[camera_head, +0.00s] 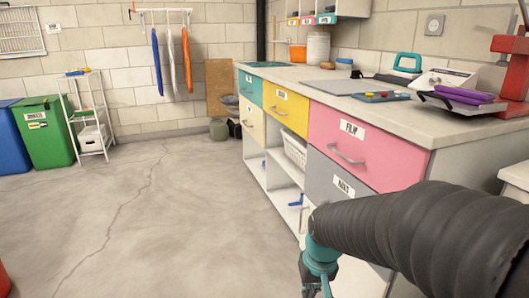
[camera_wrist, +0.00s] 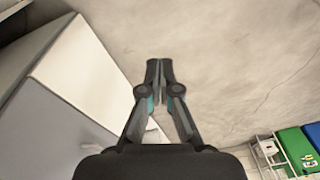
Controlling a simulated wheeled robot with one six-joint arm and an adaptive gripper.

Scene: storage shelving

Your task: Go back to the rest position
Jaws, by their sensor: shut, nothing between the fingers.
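My gripper (camera_wrist: 160,68) shows in the wrist view with its fingertips together and nothing between them. It points over bare concrete floor, beside a pale cabinet (camera_wrist: 95,75) at the left. In the head view my arm crosses the lower right, in front of the drawer unit. The wrist end hangs low at the bottom of the head view, and the fingertips cannot be made out clearly there.
A counter (camera_head: 375,103) with a pink drawer (camera_head: 365,150) and a grey drawer (camera_head: 335,182) stands close at the right. A green bin (camera_head: 42,140) and a white rack (camera_head: 92,135) stand far left. The floor (camera_head: 150,220) between is clear.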

